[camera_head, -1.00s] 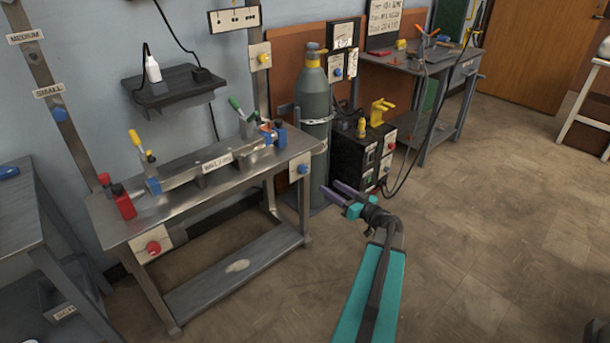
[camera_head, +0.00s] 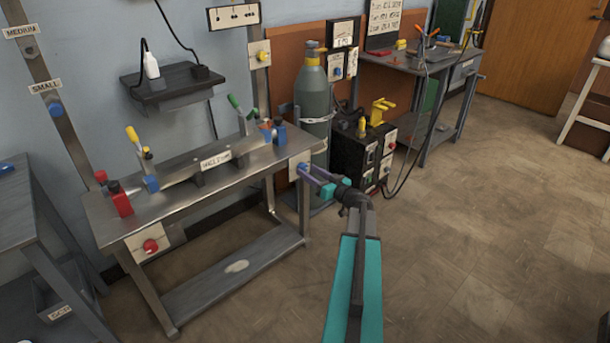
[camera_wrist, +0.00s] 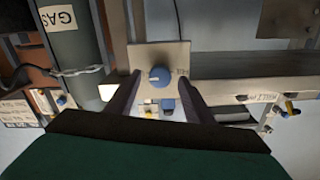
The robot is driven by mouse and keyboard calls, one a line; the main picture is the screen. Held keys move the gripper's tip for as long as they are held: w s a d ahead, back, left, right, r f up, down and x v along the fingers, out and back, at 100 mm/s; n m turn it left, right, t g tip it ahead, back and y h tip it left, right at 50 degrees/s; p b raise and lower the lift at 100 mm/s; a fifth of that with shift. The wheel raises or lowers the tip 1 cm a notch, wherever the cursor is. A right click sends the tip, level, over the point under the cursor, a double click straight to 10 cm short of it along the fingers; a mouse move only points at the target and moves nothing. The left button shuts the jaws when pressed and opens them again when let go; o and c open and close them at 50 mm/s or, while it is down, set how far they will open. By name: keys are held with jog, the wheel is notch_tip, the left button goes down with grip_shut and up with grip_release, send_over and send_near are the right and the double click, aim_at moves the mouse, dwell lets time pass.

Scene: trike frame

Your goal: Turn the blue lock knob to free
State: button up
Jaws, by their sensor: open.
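The blue lock knob (camera_head: 303,165) sits on a pale plate at the right end of the steel bench. In the wrist view the knob (camera_wrist: 160,77) is round, near the middle of the picture, with a small light mark on its face. My gripper (camera_head: 311,172) is at that bench end. Its two dark fingers are open, one on each side of the knob in the wrist view (camera_wrist: 159,88). I cannot tell whether they touch it. The plate's lettering is too small to read.
The steel bench (camera_head: 245,172) carries clamps with yellow and green handles. A red knob (camera_head: 150,246) is on its front plate. A grey gas cylinder (camera_head: 313,95) and a black welder box (camera_head: 352,150) stand just beyond its right end.

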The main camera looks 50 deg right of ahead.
jog(key=shift+w, duration=0.85)
